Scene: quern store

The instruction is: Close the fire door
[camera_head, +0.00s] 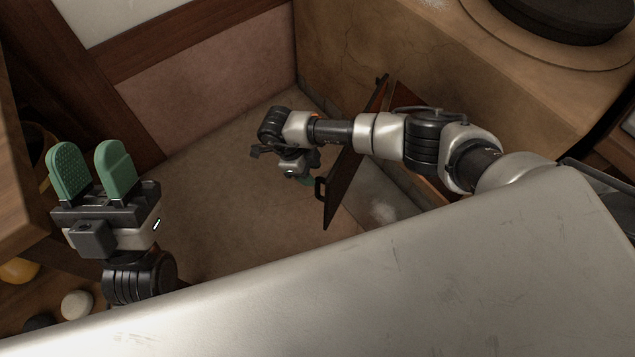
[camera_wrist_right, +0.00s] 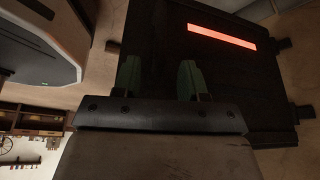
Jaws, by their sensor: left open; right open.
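The fire door (camera_head: 352,165) is a dark panel standing open, swung out from the tan masonry block, with a small black handle (camera_head: 319,189) near its free edge. My right gripper (camera_head: 306,180) is beside the handle, mostly hidden by its own wrist; contact cannot be told. In the right wrist view, my open right gripper (camera_wrist_right: 160,78) has green fingers spread and nothing visible between them. A dark panel, apparently the door (camera_wrist_right: 205,65), lies beyond them with a glowing orange-red slot (camera_wrist_right: 222,37). My left gripper (camera_head: 92,172) is open and empty at the left, far from the door.
The tan masonry block (camera_head: 400,50) carries a dark round stone (camera_head: 565,15) on top. A wooden cabinet (camera_head: 25,190) stands at the left edge, near my left gripper. The floor (camera_head: 235,200) between the grippers is clear.

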